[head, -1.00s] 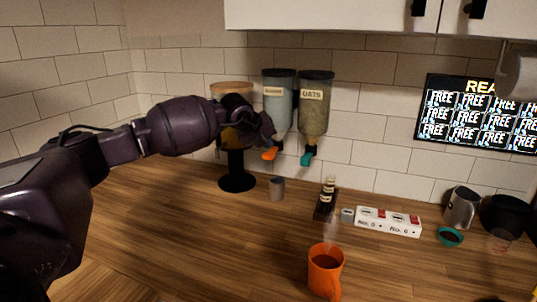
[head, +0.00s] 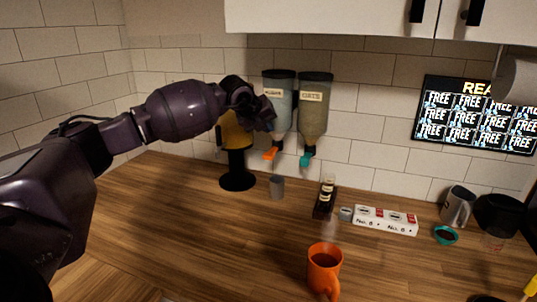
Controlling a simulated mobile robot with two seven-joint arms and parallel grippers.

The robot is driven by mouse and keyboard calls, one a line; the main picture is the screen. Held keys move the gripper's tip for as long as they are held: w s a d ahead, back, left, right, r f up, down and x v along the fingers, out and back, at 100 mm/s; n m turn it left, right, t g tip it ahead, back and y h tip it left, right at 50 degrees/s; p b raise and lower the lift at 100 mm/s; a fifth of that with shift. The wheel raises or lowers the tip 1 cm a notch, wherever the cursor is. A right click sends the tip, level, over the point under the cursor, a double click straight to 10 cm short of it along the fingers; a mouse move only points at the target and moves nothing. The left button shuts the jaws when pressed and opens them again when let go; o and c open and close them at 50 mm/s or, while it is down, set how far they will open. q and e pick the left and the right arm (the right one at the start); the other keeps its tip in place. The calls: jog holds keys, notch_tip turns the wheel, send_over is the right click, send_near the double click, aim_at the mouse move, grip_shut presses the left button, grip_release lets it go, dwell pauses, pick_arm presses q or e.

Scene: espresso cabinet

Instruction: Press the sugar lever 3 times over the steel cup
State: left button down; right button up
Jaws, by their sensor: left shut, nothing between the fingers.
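The sugar dispenser (head: 282,95) hangs on the tiled wall, with a pale labelled hopper and an orange lever (head: 271,153) at its bottom. The small steel cup (head: 277,187) stands upright on the counter, below and slightly right of the orange lever. My left gripper (head: 266,118) is shut and empty, in front of the sugar hopper's left edge and above the orange lever. In this view I cannot tell how far it is from the hopper. My right gripper is not in view.
The oats dispenser (head: 313,105) with a teal lever (head: 306,160) hangs right of the sugar. A dispenser on a black stand (head: 237,180) is partly behind my arm.

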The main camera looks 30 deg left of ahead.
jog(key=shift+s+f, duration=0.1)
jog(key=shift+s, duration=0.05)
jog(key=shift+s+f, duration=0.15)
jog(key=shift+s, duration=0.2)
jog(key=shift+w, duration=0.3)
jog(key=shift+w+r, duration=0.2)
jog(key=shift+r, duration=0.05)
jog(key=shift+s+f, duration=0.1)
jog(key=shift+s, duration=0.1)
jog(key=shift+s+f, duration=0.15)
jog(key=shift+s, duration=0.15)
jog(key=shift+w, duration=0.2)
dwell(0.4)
